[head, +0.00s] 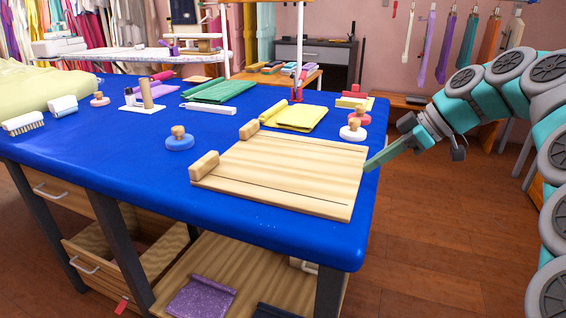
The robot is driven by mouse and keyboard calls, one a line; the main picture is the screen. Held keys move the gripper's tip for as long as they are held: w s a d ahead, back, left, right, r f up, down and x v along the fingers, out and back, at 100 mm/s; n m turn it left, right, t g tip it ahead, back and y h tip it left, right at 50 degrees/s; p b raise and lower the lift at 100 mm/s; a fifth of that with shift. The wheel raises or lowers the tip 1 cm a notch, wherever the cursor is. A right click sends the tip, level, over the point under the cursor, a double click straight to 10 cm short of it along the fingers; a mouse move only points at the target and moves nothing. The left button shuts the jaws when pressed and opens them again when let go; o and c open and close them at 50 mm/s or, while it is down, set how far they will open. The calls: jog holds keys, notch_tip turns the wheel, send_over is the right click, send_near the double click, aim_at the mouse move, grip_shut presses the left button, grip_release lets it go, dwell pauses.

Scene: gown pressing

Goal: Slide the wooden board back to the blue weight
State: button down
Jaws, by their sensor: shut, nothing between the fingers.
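The wooden board (290,174) lies flat on the blue table, near its right front corner. Two wooden blocks stand along its left side. The blue weight (179,139), a blue disc with a wooden knob, stands on the table to the left of the board, with a gap between them. My gripper (370,167) is shut and empty at the board's right edge, coming in from the right. I cannot tell whether its tip touches the board.
The blue table (110,170) has clear cloth left of the board. A white weight (353,131) and yellow folded cloth (299,118) lie behind the board. A red weight (360,117), green cloth (222,92) and white brush (23,123) are also on the table.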

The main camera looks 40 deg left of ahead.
aim_at(339, 171)
jog(key=shift+f, duration=0.15)
jog(key=shift+f+b, duration=0.8)
jog(key=shift+f, duration=0.05)
jog(key=shift+r, duration=0.15)
jog(key=shift+a, duration=0.1)
jog(key=shift+s+a, duration=0.25)
jog(key=shift+a, duration=0.55)
jog(key=shift+s+a, duration=0.2)
jog(key=shift+a, duration=0.55)
jog(key=shift+s+a, duration=0.25)
jog(key=shift+a, duration=0.7)
